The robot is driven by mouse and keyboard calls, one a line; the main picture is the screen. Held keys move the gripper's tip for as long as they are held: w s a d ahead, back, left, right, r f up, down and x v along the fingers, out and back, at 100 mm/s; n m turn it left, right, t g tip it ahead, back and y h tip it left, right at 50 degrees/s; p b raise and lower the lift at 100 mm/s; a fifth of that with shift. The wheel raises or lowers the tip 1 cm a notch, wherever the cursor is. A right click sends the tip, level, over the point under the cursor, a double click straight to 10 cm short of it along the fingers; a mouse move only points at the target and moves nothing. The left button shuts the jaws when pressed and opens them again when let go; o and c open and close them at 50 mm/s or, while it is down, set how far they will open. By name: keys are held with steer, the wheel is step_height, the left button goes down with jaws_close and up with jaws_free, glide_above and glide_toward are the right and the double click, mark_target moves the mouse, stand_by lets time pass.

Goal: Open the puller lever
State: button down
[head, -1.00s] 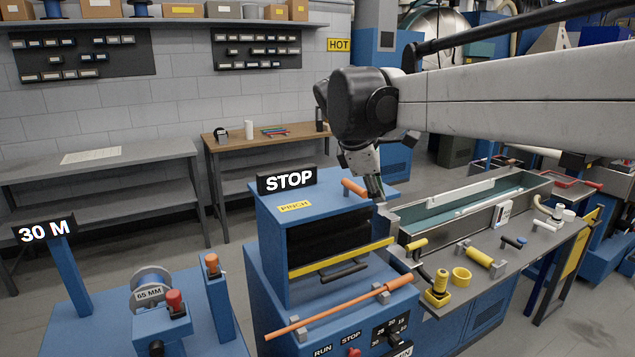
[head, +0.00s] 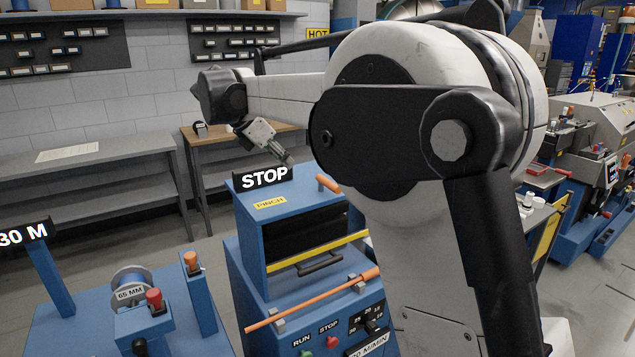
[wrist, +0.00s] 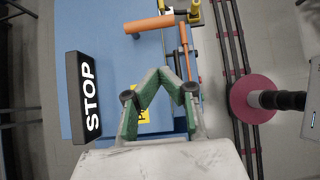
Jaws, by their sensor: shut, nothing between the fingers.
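The blue puller machine (head: 245,215) carries a STOP sign and a yellow PINCH label on its top. A short orange lever handle (head: 328,184) sticks out at its top right edge and also shows in the wrist view (wrist: 150,26). A long orange bar (head: 310,301) lies across the machine's sloping front. I cannot tell which of the two is the puller lever. My gripper (head: 288,161) is shut and empty above the machine top, near the STOP sign's right end and apart from the short handle. In the wrist view its green-padded fingers (wrist: 178,78) point toward the handle.
The STOP sign (head: 264,177) stands up close to my gripper. A wooden-topped bench (head: 205,135) stands behind. My own arm hides much of the right side.

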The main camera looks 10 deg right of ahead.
steer(key=p+x, duration=0.1)
steer(key=x, duration=0.9)
steer(key=shift+d+p, duration=0.1)
steer(key=shift+p, duration=0.25)
steer(key=shift+w+d+f+p, duration=0.1)
steer(key=shift+w+d+p, duration=0.1)
steer(key=shift+d, duration=0.4)
steer(key=shift+w+d+f+p, duration=0.1)
steer(key=shift+w+d+p, duration=0.1)
steer(key=shift+d, duration=0.35)
steer(key=shift+w+d+f, duration=0.15)
steer(key=shift+w+d, duration=0.1)
steer(key=shift+d, duration=0.45)
steer(key=shift+a, duration=0.1)
steer(key=shift+n, duration=0.3)
